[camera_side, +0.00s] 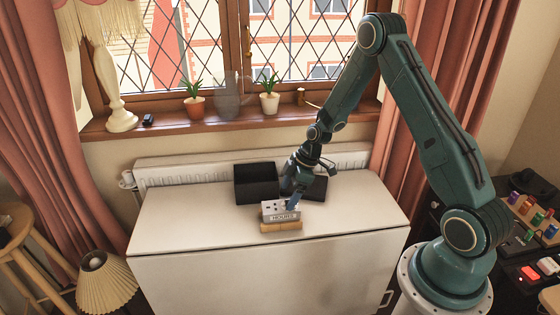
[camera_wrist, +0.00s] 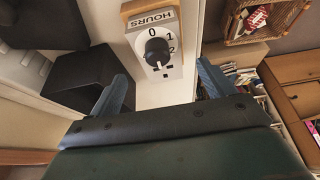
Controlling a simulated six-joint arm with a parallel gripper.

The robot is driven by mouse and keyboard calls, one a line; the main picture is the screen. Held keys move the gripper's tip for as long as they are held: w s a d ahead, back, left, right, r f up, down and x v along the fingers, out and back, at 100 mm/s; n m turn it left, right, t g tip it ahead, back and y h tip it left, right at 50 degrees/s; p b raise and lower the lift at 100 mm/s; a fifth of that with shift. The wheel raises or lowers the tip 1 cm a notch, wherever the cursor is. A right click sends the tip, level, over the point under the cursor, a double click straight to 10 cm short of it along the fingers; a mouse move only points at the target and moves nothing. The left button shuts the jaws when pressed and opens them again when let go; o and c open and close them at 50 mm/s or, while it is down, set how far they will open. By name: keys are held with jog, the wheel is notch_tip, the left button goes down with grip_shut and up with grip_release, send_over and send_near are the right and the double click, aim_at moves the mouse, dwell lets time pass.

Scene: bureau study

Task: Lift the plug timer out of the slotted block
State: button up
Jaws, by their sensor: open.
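The plug timer (camera_side: 274,213) is a pale box with a label reading HOURS, standing in the wooden slotted block (camera_side: 281,227) on the white cabinet top. In the wrist view the timer (camera_wrist: 158,25) shows its numbered face and a black knob, with the wooden block (camera_wrist: 133,8) at its top edge. How deep it sits in the slot is hidden. My gripper (camera_side: 291,200) is just above and behind the timer. In the wrist view my gripper (camera_wrist: 163,75) is open, one blue finger on each side of the timer, with gaps between; no contact shows.
A black open box (camera_side: 256,184) stands behind and left of the timer. Another dark object (camera_side: 316,188) lies behind my gripper, partly hidden. The cabinet top (camera_side: 180,220) is clear to the left and right. A radiator (camera_side: 200,170) and the windowsill with potted plants (camera_side: 195,100) are behind.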

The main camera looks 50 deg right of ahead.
aim_at(282, 206)
jog(key=shift+f, duration=0.1)
jog(key=shift+x, duration=2.6)
jog(key=c, duration=1.2)
notch_tip(282, 206, up, 20)
jog(key=shift+r, duration=0.1)
